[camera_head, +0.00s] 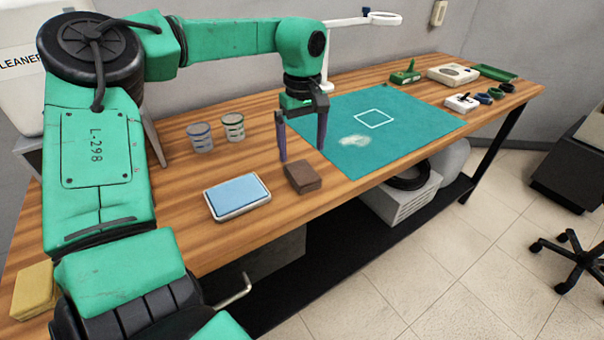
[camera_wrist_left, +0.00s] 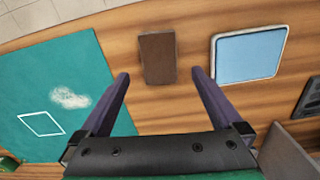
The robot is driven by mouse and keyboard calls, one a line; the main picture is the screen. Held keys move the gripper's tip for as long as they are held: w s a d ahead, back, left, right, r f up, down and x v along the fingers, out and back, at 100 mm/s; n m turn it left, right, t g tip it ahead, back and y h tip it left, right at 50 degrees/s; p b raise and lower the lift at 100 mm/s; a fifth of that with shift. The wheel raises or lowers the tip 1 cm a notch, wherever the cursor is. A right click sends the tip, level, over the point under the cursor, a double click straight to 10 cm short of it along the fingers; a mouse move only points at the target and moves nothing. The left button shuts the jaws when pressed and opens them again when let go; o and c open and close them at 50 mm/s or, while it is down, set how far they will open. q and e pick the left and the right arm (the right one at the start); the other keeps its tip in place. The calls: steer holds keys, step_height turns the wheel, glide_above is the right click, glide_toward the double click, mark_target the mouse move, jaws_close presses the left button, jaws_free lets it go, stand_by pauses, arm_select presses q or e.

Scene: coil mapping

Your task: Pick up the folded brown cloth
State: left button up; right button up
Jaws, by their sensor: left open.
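The folded brown cloth (camera_head: 303,177) is a small dark brown block on the wooden table, between the blue pad and the teal mat. It also shows in the left wrist view (camera_wrist_left: 157,58), upper middle, just beyond the fingertips. My left gripper (camera_head: 302,155) is open and empty, its two dark purple fingers pointing down above the table near the cloth. In the left wrist view the fingers (camera_wrist_left: 160,74) stand apart, one on either side of the cloth's line. The fingers do not appear to touch the cloth. My right gripper is not in view.
A blue pad in a white tray (camera_head: 237,196) lies left of the cloth. The teal mat (camera_head: 400,125) with a white square and a pale smudge lies to the right. Two jars (camera_head: 200,137) stand behind. A yellow block (camera_head: 34,290) lies at the left; small devices (camera_head: 453,74) stand at the far end.

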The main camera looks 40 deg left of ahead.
arm_select(q)
step_height(320, 180, down, 7)
steer(key=shift+r+p, duration=0.2)
steer(key=shift+p, duration=0.25)
steer(key=shift+w+a+f, duration=0.1)
steer(key=shift+w+f, duration=0.05)
steer(key=c, duration=1.3)
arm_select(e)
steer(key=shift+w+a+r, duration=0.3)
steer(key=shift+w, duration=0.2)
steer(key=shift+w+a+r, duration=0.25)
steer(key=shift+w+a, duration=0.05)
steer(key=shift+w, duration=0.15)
arm_select(q)
steer(key=shift+r, duration=0.3)
step_height(320, 180, up, 12)
step_height(320, 180, up, 16)
steer(key=p, duration=0.3)
glide_above(302, 171)
steer(key=shift+f, duration=0.2)
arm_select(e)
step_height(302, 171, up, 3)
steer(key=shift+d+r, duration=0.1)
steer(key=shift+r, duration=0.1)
